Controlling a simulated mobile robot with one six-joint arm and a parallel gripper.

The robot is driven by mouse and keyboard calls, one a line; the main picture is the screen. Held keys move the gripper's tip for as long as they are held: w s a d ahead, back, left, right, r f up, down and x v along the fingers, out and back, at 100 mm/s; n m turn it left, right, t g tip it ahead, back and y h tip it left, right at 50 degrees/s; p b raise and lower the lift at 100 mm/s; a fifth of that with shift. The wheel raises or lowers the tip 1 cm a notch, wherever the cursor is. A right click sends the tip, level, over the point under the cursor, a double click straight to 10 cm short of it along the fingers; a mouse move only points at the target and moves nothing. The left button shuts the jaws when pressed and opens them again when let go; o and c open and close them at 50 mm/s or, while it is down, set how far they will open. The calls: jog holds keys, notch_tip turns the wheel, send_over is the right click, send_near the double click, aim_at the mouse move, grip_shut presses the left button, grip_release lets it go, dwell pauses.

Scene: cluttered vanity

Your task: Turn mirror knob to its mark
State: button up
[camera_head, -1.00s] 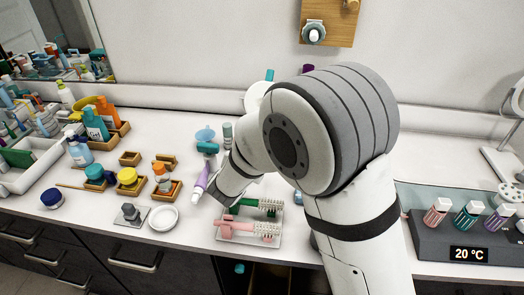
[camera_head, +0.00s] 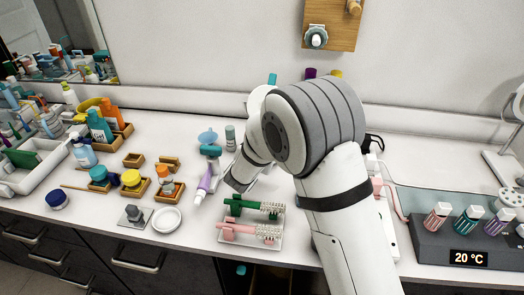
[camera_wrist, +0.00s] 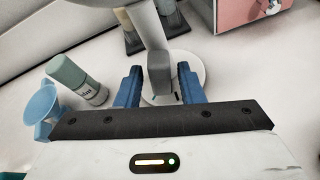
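In the wrist view, a grey block (camera_wrist: 160,73) stands on a pale stem above a round light base (camera_wrist: 188,67). I take it for the mirror's stand and knob, but cannot be sure. A small dark line shows on the base beside it. My gripper (camera_wrist: 160,86) is open, its two blue fingers on either side of the block with gaps showing; contact is not visible. In the head view my gripper (camera_head: 240,182) is behind the toothbrush tray (camera_head: 228,240), its fingers hard to make out. My arm hides most of the mirror there.
A grey-green bottle (camera_wrist: 78,78) and a blue funnel-like item (camera_wrist: 42,104) are left of my fingers. A pink box (camera_wrist: 250,12) is at upper right. A purple tube (camera_head: 205,182) lies left of my gripper. A holder reading 20 °C (camera_head: 468,257) is at right.

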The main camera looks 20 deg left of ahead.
grip_shut()
jog(key=shift+f+b, duration=0.15)
jog(key=shift+b, duration=0.55)
jog(key=b, duration=0.4)
jog(key=shift+f+m+y, duration=0.25)
jog(key=shift+m+y, duration=0.15)
jog(key=m+b, duration=0.1)
jog(key=b, duration=0.4)
jog(key=m+y+b, duration=0.1)
jog(key=b, duration=0.3)
jog(key=shift+d+f+t+b, duration=0.2)
jog(key=shift+t+b, duration=0.1)
jog(key=shift+b, duration=0.05)
jog(key=m+y+b, duration=0.1)
jog(key=b, duration=0.7)
jog(key=shift+r+m, duration=0.1)
jog(key=shift+m, duration=0.2)
jog(key=shift+r+m+b, duration=0.1)
jog(key=shift+m+b, duration=0.2)
jog(key=shift+b, duration=0.85)
jog(key=shift+d+r+t+y+b, duration=0.1)
jog(key=shift+r+t+y+b, duration=0.15)
jog(key=shift+b, duration=0.55)
